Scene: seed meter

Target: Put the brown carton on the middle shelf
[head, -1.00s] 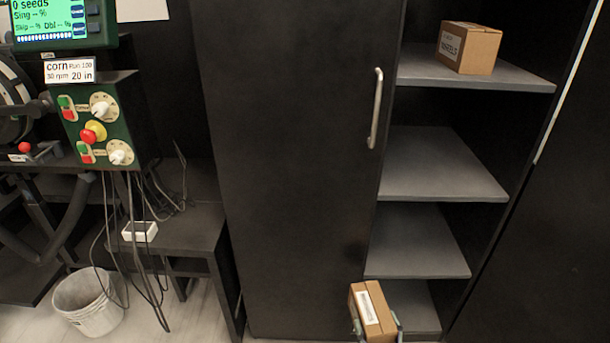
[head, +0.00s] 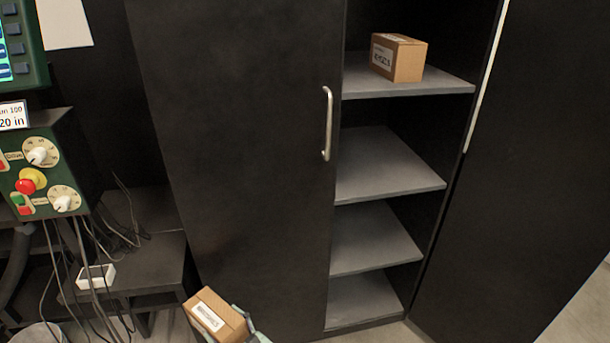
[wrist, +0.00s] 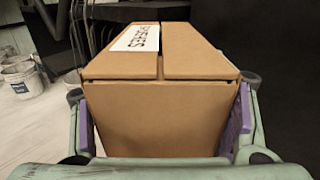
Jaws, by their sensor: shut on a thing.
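A brown carton (head: 216,316) with a white label is held in my gripper (head: 250,325) at the bottom of the head view. In the wrist view the carton (wrist: 160,110) fills the middle, with the purple pads of my gripper (wrist: 162,125) against both its sides. The cabinet's right half is open and shows several grey shelves: the top one (head: 440,86), one below it (head: 385,172), a lower one (head: 370,240) and the bottom one (head: 360,300). The carton is left of the shelves, in front of the closed door.
Another brown carton (head: 398,58) stands on the top shelf. The shelves below it are bare. A black cabinet door (head: 240,150) with a metal handle (head: 327,123) covers the left half. A green control box (head: 42,178), hanging cables and a low bench (head: 150,240) stand at left.

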